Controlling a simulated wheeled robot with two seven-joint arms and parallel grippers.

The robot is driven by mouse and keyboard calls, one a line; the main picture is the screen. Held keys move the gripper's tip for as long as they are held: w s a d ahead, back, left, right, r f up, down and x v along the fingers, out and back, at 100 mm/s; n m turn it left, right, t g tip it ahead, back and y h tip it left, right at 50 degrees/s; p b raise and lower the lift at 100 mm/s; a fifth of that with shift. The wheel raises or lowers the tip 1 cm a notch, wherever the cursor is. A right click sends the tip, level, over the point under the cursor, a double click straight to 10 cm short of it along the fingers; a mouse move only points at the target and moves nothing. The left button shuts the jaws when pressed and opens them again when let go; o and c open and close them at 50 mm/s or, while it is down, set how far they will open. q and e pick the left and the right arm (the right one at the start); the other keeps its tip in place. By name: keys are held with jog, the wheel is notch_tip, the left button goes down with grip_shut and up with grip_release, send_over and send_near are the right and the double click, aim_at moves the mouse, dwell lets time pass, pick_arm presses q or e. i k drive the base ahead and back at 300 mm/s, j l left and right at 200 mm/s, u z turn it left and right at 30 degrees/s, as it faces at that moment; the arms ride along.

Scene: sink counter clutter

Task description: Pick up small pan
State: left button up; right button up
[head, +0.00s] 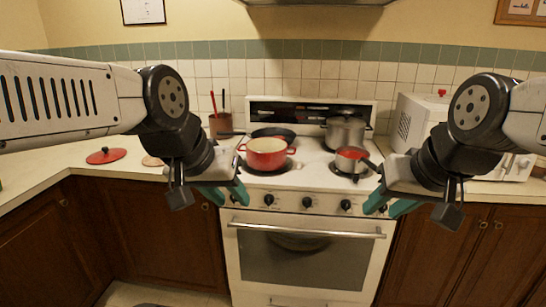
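A small pan (352,160) with a red interior and a dark handle sits on the front right burner of the white stove (318,196). Its handle points to the lower right, toward my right gripper (381,211). The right gripper's teal fingers are spread apart, with nothing between them, in front of the stove's right side and below the pan. My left gripper (232,202) also has its teal fingers apart and empty, in front of the stove's left edge. Neither gripper touches the pan.
A red pot (266,153) is on the front left burner, with a dark frying pan (273,133) behind it. A steel pot (345,131) stands behind the small pan. A red lid (105,156) lies on the left counter. A white microwave (414,121) stands at right.

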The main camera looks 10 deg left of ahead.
aim_at(359, 163)
jog(key=u, duration=0.45)
jog(key=l+u, duration=0.25)
jog(key=u, duration=0.15)
jog(key=k+l+u, duration=0.1)
jog(key=l+u, duration=0.15)
jog(key=u, duration=0.15)
jog(key=l+u, duration=0.25)
jog(key=u, duration=0.15)
jog(key=k+l, duration=0.1)
jog(key=l, duration=0.3)
jog(key=k+l, duration=0.15)
jog(key=l, duration=0.25)
jog(key=k+l, duration=0.1)
jog(key=l, duration=0.25)
jog(key=k+l, duration=0.15)
jog(key=l, duration=0.25)
